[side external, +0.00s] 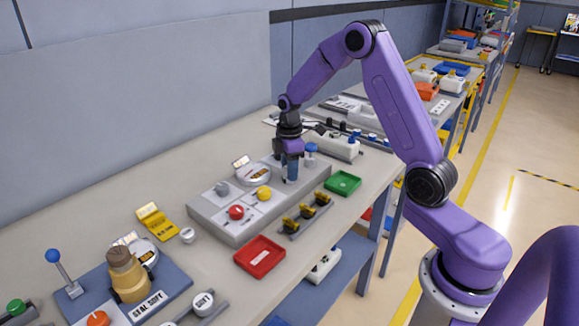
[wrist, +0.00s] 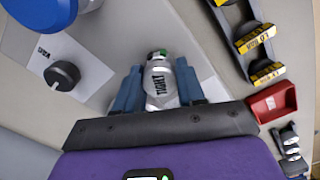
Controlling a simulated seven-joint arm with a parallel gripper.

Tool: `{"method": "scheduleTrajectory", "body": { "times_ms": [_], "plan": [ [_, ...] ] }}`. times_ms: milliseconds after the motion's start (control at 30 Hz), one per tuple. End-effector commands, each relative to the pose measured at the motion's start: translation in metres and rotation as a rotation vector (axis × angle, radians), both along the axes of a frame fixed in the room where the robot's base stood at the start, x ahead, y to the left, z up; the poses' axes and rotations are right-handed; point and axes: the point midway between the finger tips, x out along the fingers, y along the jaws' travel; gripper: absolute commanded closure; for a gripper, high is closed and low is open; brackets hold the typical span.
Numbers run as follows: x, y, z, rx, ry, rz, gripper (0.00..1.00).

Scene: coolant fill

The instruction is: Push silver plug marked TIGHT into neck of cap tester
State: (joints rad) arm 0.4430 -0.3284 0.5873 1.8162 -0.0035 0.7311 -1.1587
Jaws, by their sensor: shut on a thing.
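My gripper (wrist: 158,82) is shut on a silver plug (wrist: 160,88) marked TIGHT, which sits between its two blue-grey fingers in the wrist view. A small green patch shows at the plug's far end. In the side view my gripper (side external: 290,172) points down low over a grey raised base (side external: 215,225). That base carries a round gauge (side external: 252,172). The plug is hidden by the fingers there, and I cannot tell whether it touches anything beneath. A tan device (side external: 128,275) on a blue plate marked SEAL SOFT stands at front left. I cannot make out a neck under the plug.
A red tray (side external: 260,257), a green tray (side external: 342,183) and a dark rack of yellow pieces (side external: 306,216) lie along the bench front. A blue-topped post (side external: 311,152) stands close beside my gripper. A black knob (wrist: 62,75) shows in the wrist view.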

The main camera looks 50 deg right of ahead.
Motion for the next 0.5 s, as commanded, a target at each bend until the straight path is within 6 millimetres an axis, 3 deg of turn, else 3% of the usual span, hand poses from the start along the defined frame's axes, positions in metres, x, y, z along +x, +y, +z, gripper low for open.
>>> {"method": "scheduleTrajectory", "body": {
  "times_ms": [333, 367, 400, 433, 500],
  "plan": [
    [0.0000, 0.0000, -0.0075, 0.000, 0.000, 0.000, 0.92],
    [0.0000, 0.0000, -0.0074, -0.001, -0.001, 0.000, 0.55],
    [0.0000, 0.0000, -0.0073, -0.001, -0.001, 0.000, 0.42],
    [0.0000, 0.0000, -0.0073, -0.001, -0.001, 0.000, 0.32],
    [0.0000, 0.0000, -0.0073, -0.001, -0.001, 0.000, 0.31]
  ]
}}
